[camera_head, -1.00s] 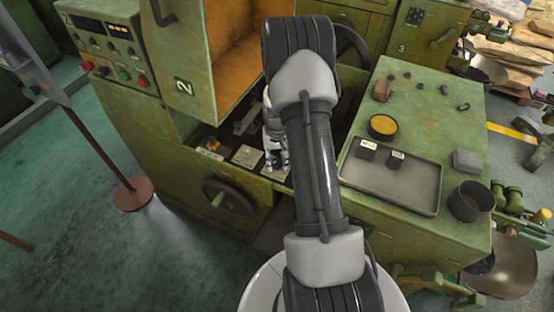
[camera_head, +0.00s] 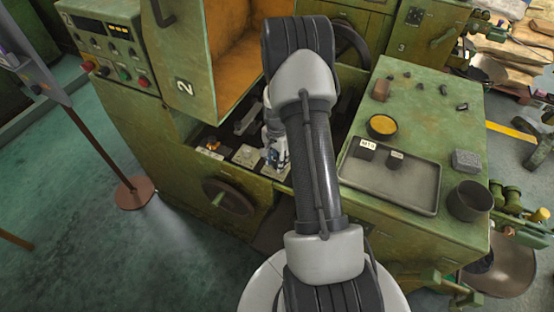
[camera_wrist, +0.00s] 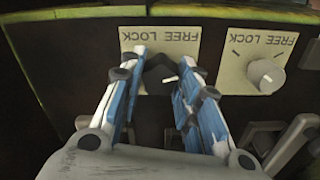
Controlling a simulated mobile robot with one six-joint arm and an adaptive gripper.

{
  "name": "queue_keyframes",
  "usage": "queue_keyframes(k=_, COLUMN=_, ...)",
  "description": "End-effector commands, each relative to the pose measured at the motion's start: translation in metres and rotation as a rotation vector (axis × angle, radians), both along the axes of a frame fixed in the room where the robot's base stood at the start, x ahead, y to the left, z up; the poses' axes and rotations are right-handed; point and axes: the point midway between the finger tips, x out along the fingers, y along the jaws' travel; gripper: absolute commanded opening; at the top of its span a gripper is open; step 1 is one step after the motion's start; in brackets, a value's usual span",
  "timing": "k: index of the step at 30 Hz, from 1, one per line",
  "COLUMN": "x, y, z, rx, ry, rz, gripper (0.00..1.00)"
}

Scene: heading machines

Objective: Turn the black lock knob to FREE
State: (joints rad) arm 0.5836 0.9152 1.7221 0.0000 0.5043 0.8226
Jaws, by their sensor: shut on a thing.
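The black lock knob (camera_wrist: 157,70) shows in the wrist view, in front of a pale plate (camera_wrist: 187,40) with FREE and LOCK printed on it, seen upside down. A short white mark on the knob points to the right in that view. My gripper (camera_wrist: 162,76) is shut on the knob, with one blue-and-white finger on each side of it. The fingers hide parts of the plate. In the head view my gripper (camera_head: 275,156) is low inside the machine opening, partly behind my arm, and the knob cannot be made out there.
A light grey knob (camera_wrist: 266,75) on a similar plate (camera_wrist: 230,68) is close on the right in the wrist view. Metal parts (camera_wrist: 290,140) lie below it. The green machine's front wall and a handwheel (camera_head: 228,197) are near my gripper. A grey tray (camera_head: 425,200) sits right.

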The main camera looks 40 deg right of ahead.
Motion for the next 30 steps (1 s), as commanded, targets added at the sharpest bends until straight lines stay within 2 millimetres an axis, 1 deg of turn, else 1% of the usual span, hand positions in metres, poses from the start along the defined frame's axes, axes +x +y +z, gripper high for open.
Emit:
queue_keyframes(k=6, x=0.0002, y=-0.0002, z=0.0001, rx=-0.001, ry=-0.001, rz=-0.043, gripper=0.07)
queue_keyframes(k=19, x=0.0002, y=-0.0001, z=0.0001, rx=0.0, ry=-0.001, rz=-0.052, gripper=0.07)
queue_keyframes(k=20, x=0.0002, y=-0.0001, z=0.0001, rx=0.0, ry=-0.001, rz=-0.052, gripper=0.32)
queue_keyframes(k=28, x=0.0001, y=-0.0001, z=0.0001, rx=0.0, ry=0.0, rz=-0.05, gripper=0.5)
queue_keyframes(k=30, x=0.0001, y=-0.0001, z=0.0001, rx=0.0, ry=0.0, rz=-0.05, gripper=0.51)
